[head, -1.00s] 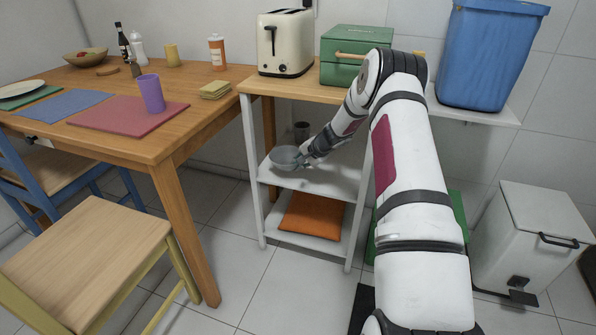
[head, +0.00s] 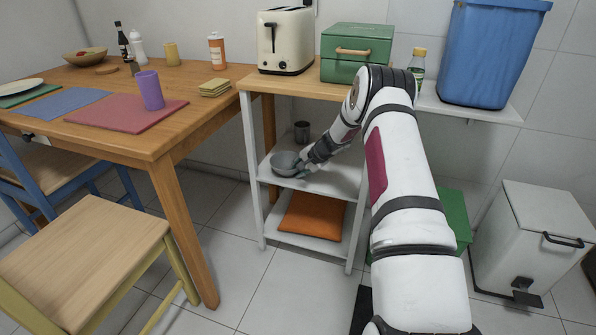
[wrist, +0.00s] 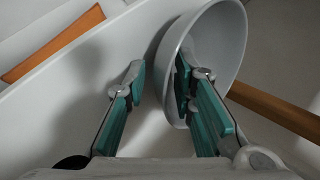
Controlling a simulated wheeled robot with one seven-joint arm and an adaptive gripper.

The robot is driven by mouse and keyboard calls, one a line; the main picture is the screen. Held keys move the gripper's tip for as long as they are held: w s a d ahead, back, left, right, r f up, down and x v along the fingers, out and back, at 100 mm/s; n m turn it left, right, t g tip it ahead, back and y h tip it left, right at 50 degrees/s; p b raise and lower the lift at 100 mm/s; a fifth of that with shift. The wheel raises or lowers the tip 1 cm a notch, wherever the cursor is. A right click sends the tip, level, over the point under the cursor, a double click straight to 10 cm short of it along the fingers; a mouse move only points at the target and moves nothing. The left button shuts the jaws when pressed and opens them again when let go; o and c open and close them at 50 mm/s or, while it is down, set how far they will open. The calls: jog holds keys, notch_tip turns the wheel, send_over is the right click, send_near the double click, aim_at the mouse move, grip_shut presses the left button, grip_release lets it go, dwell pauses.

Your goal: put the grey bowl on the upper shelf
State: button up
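The grey bowl (head: 284,165) sits at the left end of the white upper shelf (head: 335,183) of the small rack, below the wooden top. It looks upright in the head view. My gripper (head: 301,172) is at the bowl's right front side, low over the shelf. In the wrist view, the fingers of my gripper (wrist: 162,82) are apart on either side of the bowl's wall. One finger is inside the bowl (wrist: 222,50); the other is outside with a visible gap to the wall. The bowl partly hides behind the inner finger.
A dark metal cup (head: 301,131) stands behind the bowl on the same shelf. An orange cushion (head: 312,215) lies on the lower shelf. Rack posts and the wooden top (head: 300,87) bound the space.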

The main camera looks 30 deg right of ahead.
jog(key=shift+r, duration=0.1)
jog(key=shift+s+d+r, duration=0.1)
jog(key=shift+r, duration=0.15)
jog(key=p+v, duration=0.2)
jog(key=v, duration=0.5)
jog(key=shift+s, duration=0.1)
dwell(0.4)
